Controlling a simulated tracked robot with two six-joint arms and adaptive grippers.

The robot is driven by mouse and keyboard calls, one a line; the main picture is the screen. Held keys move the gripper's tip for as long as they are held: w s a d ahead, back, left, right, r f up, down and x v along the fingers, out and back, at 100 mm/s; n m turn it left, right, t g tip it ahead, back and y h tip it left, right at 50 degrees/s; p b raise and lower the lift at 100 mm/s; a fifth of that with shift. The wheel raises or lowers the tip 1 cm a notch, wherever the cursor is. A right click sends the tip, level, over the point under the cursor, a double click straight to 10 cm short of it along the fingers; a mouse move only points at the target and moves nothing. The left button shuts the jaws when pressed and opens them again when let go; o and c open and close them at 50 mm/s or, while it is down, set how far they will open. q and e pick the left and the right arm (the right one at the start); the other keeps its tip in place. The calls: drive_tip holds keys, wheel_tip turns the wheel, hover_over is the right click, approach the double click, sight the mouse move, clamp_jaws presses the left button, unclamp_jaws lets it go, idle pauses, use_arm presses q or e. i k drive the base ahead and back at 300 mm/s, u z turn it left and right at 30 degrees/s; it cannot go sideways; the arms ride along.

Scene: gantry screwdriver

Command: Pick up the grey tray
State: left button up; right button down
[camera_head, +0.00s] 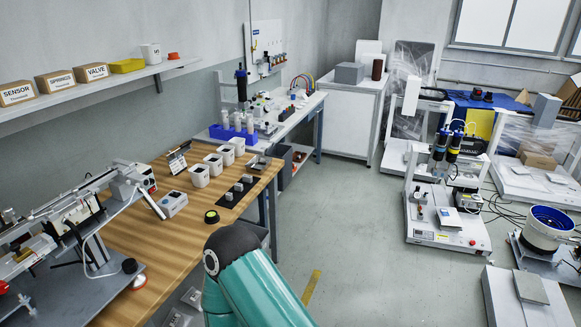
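Several grey things could be the grey tray, and I cannot tell which one is. A flat grey plate (530,288) lies on a pale box at the lower right. A small shiny grey dish (259,162) sits at the far right corner of the wooden bench. Neither of my grippers is in view. A teal arm link of mine with a dark joint rises from the bottom middle and hides part of the floor and the bench's near right side.
The wooden bench (135,225) carries white cups (199,175), a dark strip with grey blocks (237,190) and a black-yellow roll (211,217). A screwdriver gantry (447,190) stands at right, with a white-blue bowl feeder (550,228) nearby. The grey floor (355,225) between is clear.

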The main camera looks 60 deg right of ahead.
sight(259, 165)
drive_tip(key=u, duration=0.75)
drive_tip(key=i, duration=0.15)
drive_tip(key=z, duration=2.7)
drive_tip(key=i, duration=0.55)
drive_tip(key=u, duration=0.4)
drive_tip(key=k, duration=0.55)
drive_tip(key=z, duration=0.1)
